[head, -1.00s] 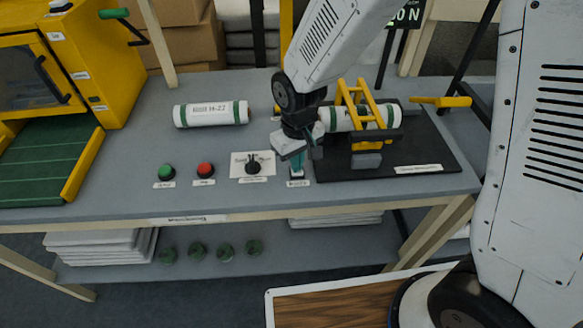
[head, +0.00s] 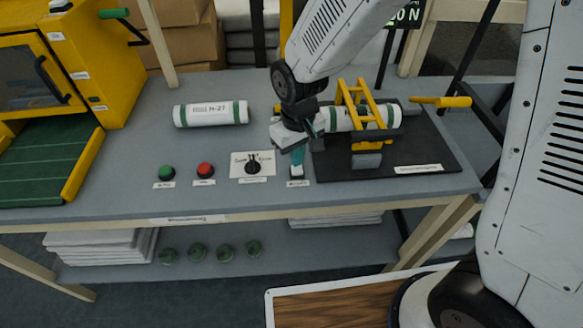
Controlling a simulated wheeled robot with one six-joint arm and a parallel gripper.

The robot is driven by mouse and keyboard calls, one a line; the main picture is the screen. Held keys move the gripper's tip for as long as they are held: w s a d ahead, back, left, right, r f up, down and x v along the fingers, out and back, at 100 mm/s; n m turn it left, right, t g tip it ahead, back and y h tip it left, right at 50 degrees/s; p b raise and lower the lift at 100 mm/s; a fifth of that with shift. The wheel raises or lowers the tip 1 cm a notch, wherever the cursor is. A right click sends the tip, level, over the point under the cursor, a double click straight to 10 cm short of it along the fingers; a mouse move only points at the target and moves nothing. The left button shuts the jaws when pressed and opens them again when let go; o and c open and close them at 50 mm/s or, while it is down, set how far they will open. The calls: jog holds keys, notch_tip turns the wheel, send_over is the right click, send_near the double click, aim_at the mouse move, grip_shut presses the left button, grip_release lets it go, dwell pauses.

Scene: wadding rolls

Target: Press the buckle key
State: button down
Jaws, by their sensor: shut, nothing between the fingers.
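The buckle key (head: 297,172) is a small pale key above a small label at the front of the grey bench, just left of the black base plate. The label is too blurred to read surely. My gripper (head: 298,160) is shut and empty, pointing down with its teal fingertips just above or at the key. Whether they touch it I cannot tell. My wrist hides part of the bench behind the key.
A black base plate (head: 429,157) carries a yellow frame (head: 357,100) around a white roll (head: 338,119). Left of the key are a dial (head: 253,167), a red button (head: 205,169) and a green button (head: 166,172). Another roll (head: 211,113) lies behind them.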

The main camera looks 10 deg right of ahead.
aim_at(298, 169)
jog(key=shift+r, duration=3)
jog(key=s+d+r+m, duration=0.2)
jog(key=s+d+r, duration=0.5)
jog(key=s+d, duration=0.2)
jog(key=s+d+r+m+t, duration=0.1)
jog(key=s+d+r+m, duration=0.2)
jog(key=s+d+r, duration=0.5)
jog(key=shift+s+d+m, duration=0.3)
jog(key=shift+s+d, duration=0.9)
jog(key=shift+s, duration=0.1)
